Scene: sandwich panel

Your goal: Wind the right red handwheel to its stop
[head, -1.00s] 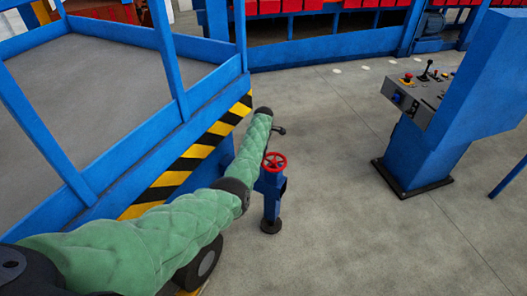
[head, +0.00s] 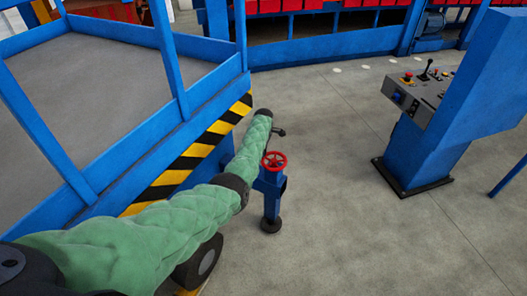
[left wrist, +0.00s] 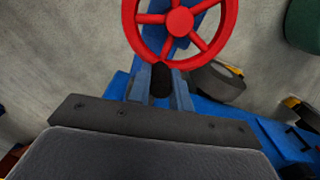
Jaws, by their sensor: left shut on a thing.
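The red handwheel (head: 274,160) sits on top of a blue post (head: 271,198) that stands on the floor, right of the blue platform. It is the only red handwheel in view. In the left wrist view the red handwheel (left wrist: 180,21) fills the top middle, with its hub and spokes clear. My left gripper (left wrist: 160,88) is at its near rim, shut on a short black handle (left wrist: 160,77). In the head view my green left arm reaches past the post's left side, and the fingers are hidden or too small to make out. My right gripper is not in view.
A blue platform with railings and a black-yellow striped edge (head: 193,157) stands close on the left. A blue control console (head: 419,152) stands to the right. Grey floor (head: 340,190) is free between post and console.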

